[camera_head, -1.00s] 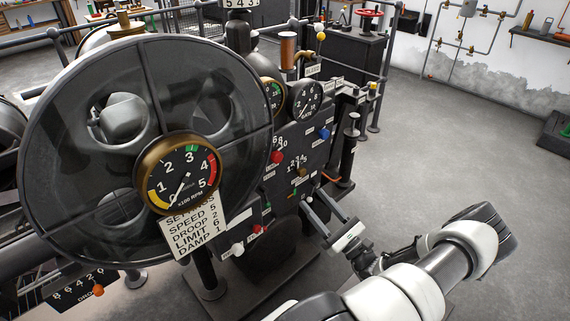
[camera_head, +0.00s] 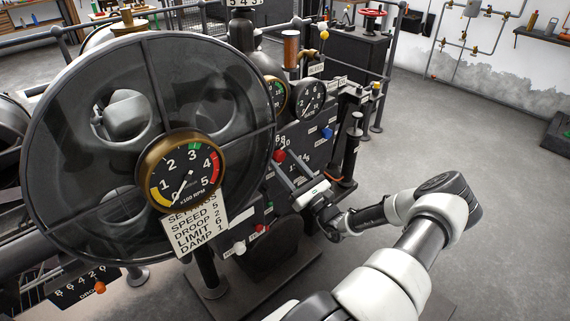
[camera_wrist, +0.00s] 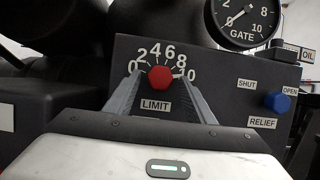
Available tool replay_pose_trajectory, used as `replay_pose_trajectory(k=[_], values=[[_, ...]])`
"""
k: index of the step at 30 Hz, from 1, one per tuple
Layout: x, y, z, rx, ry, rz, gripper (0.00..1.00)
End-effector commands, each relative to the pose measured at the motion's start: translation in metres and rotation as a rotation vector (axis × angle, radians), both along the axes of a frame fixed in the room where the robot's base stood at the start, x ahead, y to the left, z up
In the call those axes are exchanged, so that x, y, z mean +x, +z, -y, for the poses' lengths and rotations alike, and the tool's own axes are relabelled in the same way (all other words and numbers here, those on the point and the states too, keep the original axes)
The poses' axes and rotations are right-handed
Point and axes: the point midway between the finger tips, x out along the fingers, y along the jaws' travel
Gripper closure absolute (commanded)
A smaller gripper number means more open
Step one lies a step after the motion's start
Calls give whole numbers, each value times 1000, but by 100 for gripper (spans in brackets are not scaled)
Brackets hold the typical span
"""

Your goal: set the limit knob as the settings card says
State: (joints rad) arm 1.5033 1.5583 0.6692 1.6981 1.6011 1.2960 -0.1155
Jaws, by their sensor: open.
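The settings card (camera_head: 203,232) hangs below the brass gauge in the head view; it reads speed 5, droop 2, limit 6, damp 1. The red limit knob (camera_wrist: 160,78) sits in the middle of the wrist view, above a LIMIT label and under a scale from 0 to 10. It also shows on the dark panel in the head view (camera_head: 279,155). I cannot make out its pointer clearly. My gripper (camera_wrist: 162,82) is open, one finger on each side of the knob; I cannot tell whether they touch it. In the head view my gripper (camera_head: 290,168) reaches to the panel.
A blue relief knob (camera_wrist: 278,102) with SHUT and OPEN labels is right of the limit knob. The gate gauge (camera_wrist: 244,18) is above. The big spoked wheel (camera_head: 60,215) stands left of my arm. Floor (camera_head: 480,130) at the right is clear.

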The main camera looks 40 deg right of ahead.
Motion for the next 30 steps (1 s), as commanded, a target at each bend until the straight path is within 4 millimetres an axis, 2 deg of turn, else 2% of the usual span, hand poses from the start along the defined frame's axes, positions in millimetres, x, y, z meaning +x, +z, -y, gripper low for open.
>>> replay_pose_trajectory(k=[6, 14, 23, 30], values=[[0, 0, 0, 0, 0, 0, 51], [0, 0, 0, 0, 0, 0, 92], [0, 0, 0, -37, 0, 3, 92], [0, -1, 2, -170, 0, 12, 92]])
